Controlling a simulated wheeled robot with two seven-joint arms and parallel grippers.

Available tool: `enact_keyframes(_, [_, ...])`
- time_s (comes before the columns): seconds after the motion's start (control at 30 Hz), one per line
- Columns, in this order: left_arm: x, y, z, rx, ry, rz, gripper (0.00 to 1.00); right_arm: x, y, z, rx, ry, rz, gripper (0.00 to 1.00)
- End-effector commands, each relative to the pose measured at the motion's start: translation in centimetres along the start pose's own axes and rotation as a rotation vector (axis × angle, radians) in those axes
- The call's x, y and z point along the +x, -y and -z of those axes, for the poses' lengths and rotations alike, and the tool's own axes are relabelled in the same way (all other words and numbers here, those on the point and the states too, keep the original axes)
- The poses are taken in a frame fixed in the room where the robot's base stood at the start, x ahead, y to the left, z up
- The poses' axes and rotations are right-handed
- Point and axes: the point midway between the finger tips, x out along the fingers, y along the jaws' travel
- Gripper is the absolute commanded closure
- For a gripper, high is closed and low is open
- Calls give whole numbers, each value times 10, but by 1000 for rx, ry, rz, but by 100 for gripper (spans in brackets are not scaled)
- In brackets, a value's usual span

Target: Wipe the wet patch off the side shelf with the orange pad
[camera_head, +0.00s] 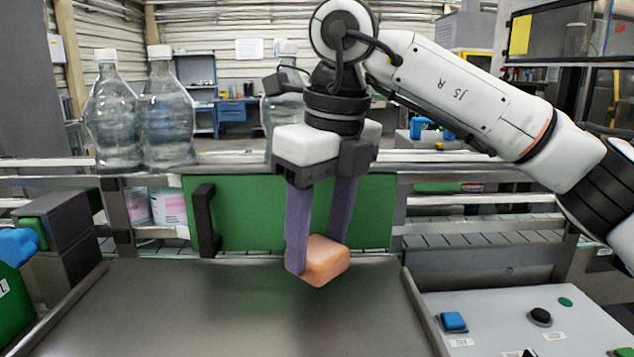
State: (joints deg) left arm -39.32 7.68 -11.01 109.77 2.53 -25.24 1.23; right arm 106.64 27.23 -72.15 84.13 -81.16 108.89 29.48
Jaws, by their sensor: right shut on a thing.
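My right gripper (318,252) points down with its two purple fingers shut on the orange pad (324,266). The pad is a small rounded block, held at the fingertips above the far part of a grey metal surface with raised side edges (190,315), which looks like the side shelf. I see no clear contact between pad and surface. A dark greenish sheen lies on the surface below the pad; I cannot tell whether it is the wet patch or a reflection of the green panel. My left gripper is not in view.
A green panel (240,215) with a black handle (205,220) stands behind the surface. Clear bottles (168,115) stand on the rail behind. A control panel (500,310) with a blue button (453,321) and a black knob (540,316) is at the right. The near surface is clear.

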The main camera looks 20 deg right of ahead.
Motion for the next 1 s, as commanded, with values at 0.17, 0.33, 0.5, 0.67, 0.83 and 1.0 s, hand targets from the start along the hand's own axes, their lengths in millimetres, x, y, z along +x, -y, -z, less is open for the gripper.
enact_keyframes(0.17, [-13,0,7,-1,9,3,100,-20,0,-4,-1,1,-1,71])
enact_keyframes(0.33, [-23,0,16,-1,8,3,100,-36,-1,-6,-1,1,-1,71])
enact_keyframes(0.5, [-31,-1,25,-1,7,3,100,-48,-1,-8,-2,1,-1,71])
enact_keyframes(0.67, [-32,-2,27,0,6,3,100,-51,-1,-9,-3,0,-1,71])
enact_keyframes(0.83, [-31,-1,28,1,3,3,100,-50,-1,-9,-3,1,-1,71])
enact_keyframes(1.0, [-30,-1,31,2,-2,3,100,-50,-1,-9,-3,1,-1,71])
